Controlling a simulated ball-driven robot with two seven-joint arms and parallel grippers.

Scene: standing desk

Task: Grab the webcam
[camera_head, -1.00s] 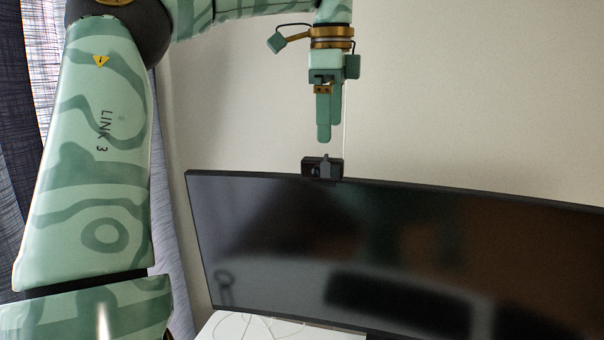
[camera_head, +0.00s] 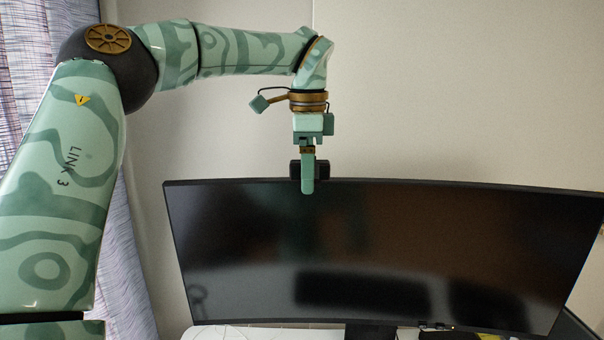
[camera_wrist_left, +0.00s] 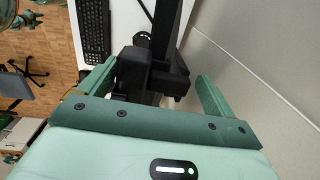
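The small black webcam (camera_head: 324,171) sits on the top edge of the wide black monitor (camera_head: 400,235), left of its middle. My left gripper (camera_head: 308,188) points down at it, with a green finger in front of the webcam's middle and its tip just below the monitor's top edge. In the left wrist view the webcam (camera_wrist_left: 150,75) stands between the two fingers of the open left gripper (camera_wrist_left: 155,71). A gap shows on the right side; on the left the finger looks close, and contact is unclear. My right gripper is not in view.
A pale wall (camera_head: 450,90) stands close behind the monitor. A patterned curtain (camera_head: 125,250) hangs at the left. A keyboard (camera_wrist_left: 94,28) lies on the white desk (camera_head: 250,333). The air above the monitor, right of the gripper, is free.

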